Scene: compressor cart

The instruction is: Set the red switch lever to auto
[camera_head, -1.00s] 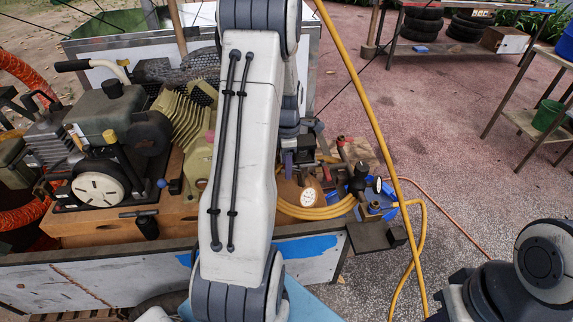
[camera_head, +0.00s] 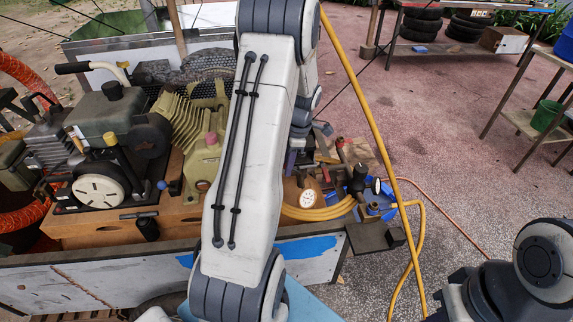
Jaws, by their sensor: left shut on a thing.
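My left arm crosses the middle of the head view, and its forearm hides part of the cart. My left gripper (camera_head: 296,158) is behind it, low over the compressor's fittings, shut on a small part that looks like the switch lever. The fingertips are small and partly covered, so the lever's red and its setting cannot be made out. A red-ended fitting (camera_head: 341,144) and a small red part (camera_head: 326,174) show just right of the gripper. A round white gauge (camera_head: 307,198) sits below it. My right gripper is not in view; only part of my right arm shows at lower right.
The engine (camera_head: 105,125) and ribbed compressor pump (camera_head: 180,120) fill the cart's left side. A coiled yellow hose (camera_head: 318,212) lies below the gauge. A metal bench (camera_head: 530,120) stands farther right, with open paving between.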

